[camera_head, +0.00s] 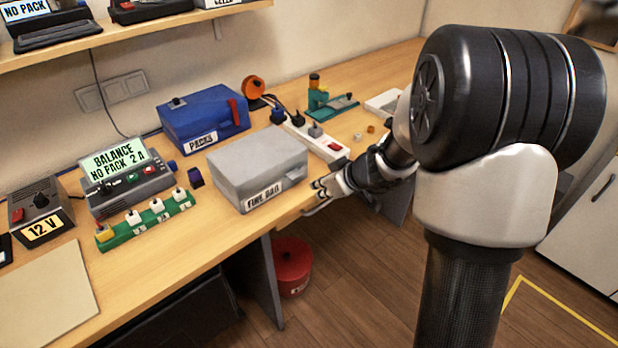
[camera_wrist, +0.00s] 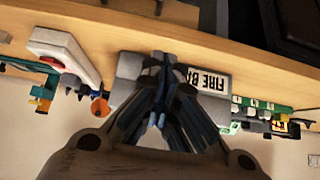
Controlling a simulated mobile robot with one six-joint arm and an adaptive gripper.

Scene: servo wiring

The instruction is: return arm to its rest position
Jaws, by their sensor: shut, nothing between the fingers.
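My gripper (camera_head: 326,187) is at the front edge of the workbench (camera_head: 215,235), just right of the grey box labelled FIRE BAG (camera_head: 258,165). In the wrist view my gripper (camera_wrist: 160,120) is shut, its fingers together with nothing between them. It overlaps the FIRE BAG box (camera_wrist: 130,68) there, whose label shows beside the fingers; I cannot tell whether they touch. My arm bends back over the bench's front edge at the right of the head view.
A blue box labelled PACKS (camera_head: 203,122) and a white power strip (camera_head: 318,138) stand behind. The BALANCE charger (camera_head: 128,178) and a green strip of plugs (camera_head: 147,220) are at left. A red bin (camera_head: 292,268) is on the floor. The floor in front is open.

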